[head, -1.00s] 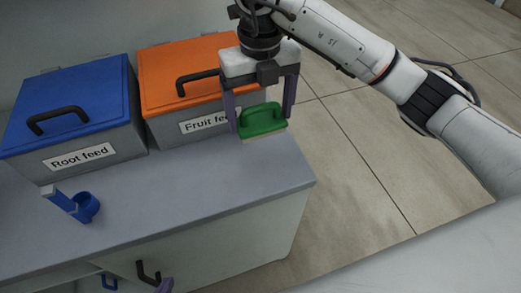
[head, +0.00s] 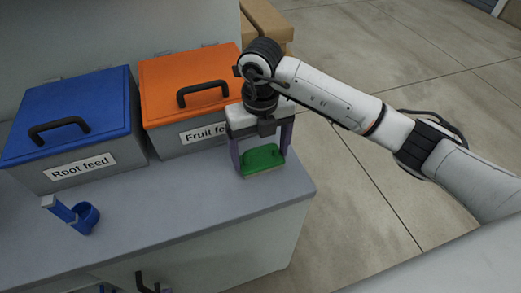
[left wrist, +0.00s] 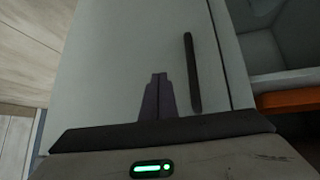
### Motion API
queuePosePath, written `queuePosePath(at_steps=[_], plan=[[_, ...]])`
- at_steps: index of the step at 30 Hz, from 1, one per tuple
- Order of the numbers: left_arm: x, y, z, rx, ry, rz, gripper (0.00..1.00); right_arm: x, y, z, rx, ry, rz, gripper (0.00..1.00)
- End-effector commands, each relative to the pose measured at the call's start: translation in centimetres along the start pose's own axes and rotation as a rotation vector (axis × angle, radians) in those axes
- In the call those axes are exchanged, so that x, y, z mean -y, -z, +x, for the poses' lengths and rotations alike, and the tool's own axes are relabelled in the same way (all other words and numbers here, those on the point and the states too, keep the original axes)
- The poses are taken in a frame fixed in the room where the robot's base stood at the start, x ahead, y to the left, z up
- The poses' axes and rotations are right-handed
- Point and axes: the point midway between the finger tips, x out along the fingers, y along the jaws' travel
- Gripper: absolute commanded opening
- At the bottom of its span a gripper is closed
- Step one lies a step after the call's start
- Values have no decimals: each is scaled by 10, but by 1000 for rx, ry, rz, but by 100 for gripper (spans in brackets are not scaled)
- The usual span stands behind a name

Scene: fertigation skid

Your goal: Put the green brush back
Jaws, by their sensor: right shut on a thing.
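The green brush (head: 263,159) has a green back with a raised handle and a pale underside. My right gripper (head: 261,162) is shut on it, one finger on each side. The brush is over the right end of the grey counter (head: 170,215), level or nearly so; I cannot tell if its underside touches the top. My left gripper (left wrist: 157,97) is shut and empty in front of a pale cabinet panel in the left wrist view.
A blue-lidded "Root feed" box (head: 70,115) and an orange-lidded "Fruit feed" box (head: 188,88) stand at the back. A dark handle (left wrist: 192,73) is on the cabinet front. The counter's front middle is clear.

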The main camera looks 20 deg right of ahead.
Motion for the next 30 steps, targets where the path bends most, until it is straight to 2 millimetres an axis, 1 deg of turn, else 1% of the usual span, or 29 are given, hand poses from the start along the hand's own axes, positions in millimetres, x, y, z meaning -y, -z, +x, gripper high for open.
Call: queuePosePath(at_steps=[1, 2, 4, 11, 15, 17, 20, 27, 30], plan=[[0, -2, 2, 0, 0, 0, 0, 0, 0, 3, 0, 0, 0, 58], [0, -1, 1, 0, 0, 0, 0, 0, 0, 2, 0, 1, 0, 87], [0, -1, 1, 1, 0, 0, 0, 0, 0, 2, 0, 0, 1, 99], [0, 0, 0, 1, 0, 1, 0, 0, 0, 1, 0, 0, 1, 100], [0, 0, 0, 1, 0, 0, 0, 0, -1, -9, 4, -1, 1, 100], [0, 0, 0, 1, 0, 0, 0, 0, -2, -18, 5, -1, 1, 100], [0, -2, 2, 1, 0, 0, 0, 0, -2, -39, 6, -1, 0, 100], [0, -2, 2, 1, 0, 0, 0, 1, -2, -92, 7, 1, 1, 100], [0, -1, 1, 1, 0, 0, 0, 1, -1, -107, 4, 2, 1, 100]])
